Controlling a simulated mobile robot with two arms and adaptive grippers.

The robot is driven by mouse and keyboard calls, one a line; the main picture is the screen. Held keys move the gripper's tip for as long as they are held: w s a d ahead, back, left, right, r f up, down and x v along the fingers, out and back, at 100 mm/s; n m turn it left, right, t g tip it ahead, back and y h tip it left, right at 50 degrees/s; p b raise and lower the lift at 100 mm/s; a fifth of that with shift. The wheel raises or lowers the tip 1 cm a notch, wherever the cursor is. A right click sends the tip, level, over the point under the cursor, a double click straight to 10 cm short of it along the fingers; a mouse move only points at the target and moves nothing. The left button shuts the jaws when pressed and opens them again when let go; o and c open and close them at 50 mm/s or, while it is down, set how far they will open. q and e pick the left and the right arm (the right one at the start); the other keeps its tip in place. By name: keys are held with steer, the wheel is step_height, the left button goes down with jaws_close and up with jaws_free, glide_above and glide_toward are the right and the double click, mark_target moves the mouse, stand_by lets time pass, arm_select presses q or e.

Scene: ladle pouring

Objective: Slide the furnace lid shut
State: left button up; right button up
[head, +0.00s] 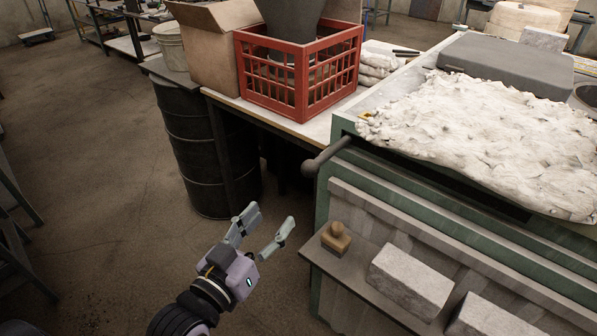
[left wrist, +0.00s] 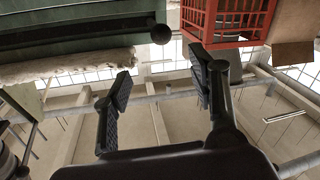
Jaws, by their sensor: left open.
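The green furnace (head: 400,172) stands at the right, its top covered with white lumpy insulation (head: 480,135). A grey slab that looks like the furnace lid (head: 508,64) lies flat on the far part of the top. A dark round opening (head: 588,95) shows partly at the right edge, beside the slab. A grey bar with a rounded end (head: 328,156) sticks out of the furnace's near left corner; a dark ball in the left wrist view (left wrist: 161,34) looks like its end. My left gripper (head: 264,229) is open and empty, left of the furnace and below the bar, touching nothing.
A shelf on the furnace front holds a small tan block (head: 336,238) and pale bricks (head: 410,281). Behind, a table carries a red crate (head: 300,68) and a cardboard box (head: 212,45). A dark drum (head: 195,140) stands left of it.

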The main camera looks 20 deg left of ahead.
mark_target(306, 175)
arm_select(q)
steer(key=w, duration=0.5)
steer(key=w+d+p, duration=0.1)
steer(key=w, duration=0.4)
steer(key=w+d, duration=0.1)
steer(key=w, duration=0.5)
steer(key=shift+d, duration=0.15)
steer(key=shift+w+d+f, duration=0.1)
steer(key=shift+w, duration=0.55)
steer(key=shift+c, duration=0.3)
jaws_close()
